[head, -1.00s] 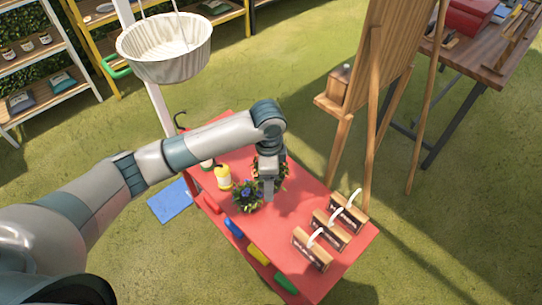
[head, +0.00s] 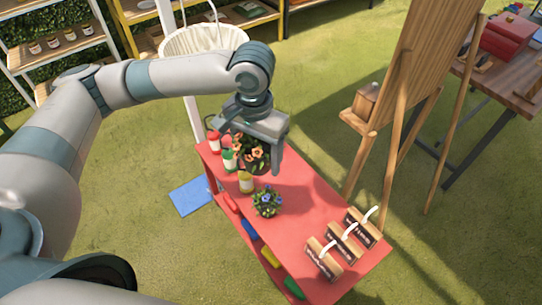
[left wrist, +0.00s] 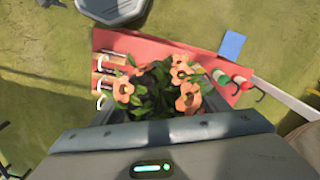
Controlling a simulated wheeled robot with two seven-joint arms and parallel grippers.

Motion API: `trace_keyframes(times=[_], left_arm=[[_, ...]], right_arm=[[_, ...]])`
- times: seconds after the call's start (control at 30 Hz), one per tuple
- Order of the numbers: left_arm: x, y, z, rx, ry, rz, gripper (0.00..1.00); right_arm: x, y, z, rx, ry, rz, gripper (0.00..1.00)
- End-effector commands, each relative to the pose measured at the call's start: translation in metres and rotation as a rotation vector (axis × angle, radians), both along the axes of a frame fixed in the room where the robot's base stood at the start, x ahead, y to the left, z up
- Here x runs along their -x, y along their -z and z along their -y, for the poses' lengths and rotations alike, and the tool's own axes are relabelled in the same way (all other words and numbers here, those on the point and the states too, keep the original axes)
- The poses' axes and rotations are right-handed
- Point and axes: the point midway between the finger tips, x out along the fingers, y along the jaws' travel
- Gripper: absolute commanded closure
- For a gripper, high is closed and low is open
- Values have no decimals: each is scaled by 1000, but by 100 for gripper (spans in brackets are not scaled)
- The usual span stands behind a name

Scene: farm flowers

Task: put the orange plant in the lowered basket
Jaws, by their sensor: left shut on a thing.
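The orange plant (head: 252,150) has orange flowers and green leaves. My left gripper (head: 258,135) is shut on it and holds it above the red table (head: 310,220). In the left wrist view the orange plant (left wrist: 160,88) shows between the jaws, and its pot is mostly hidden. The white hanging basket (head: 190,42) is at the upper left of the head view, partly covered by my left arm. My right gripper is not in view.
A blue-flowered plant (head: 267,201) and a yellow bottle (head: 246,182) stand on the table. Red (head: 214,142) and green (head: 229,160) bottles are at its far left end. Wooden boxes with white handles (head: 343,240) stand at the right. An easel (head: 415,90) is behind.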

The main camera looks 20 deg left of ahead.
Motion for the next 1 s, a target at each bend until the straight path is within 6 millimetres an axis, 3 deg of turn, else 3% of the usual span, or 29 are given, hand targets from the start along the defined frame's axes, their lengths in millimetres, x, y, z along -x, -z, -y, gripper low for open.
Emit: trace_keyframes(times=[0.1,0.27,0.6,0.7,1.0], left_arm=[[10,-17,-9,0,-96,3,64],[18,-25,-14,-1,-174,1,64],[19,-27,-15,0,-195,1,64],[19,-27,-15,0,-194,1,64],[19,-27,-15,0,-194,1,64]], right_arm=[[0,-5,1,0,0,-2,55],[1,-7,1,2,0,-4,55],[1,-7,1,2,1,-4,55],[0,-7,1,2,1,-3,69],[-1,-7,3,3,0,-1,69]])
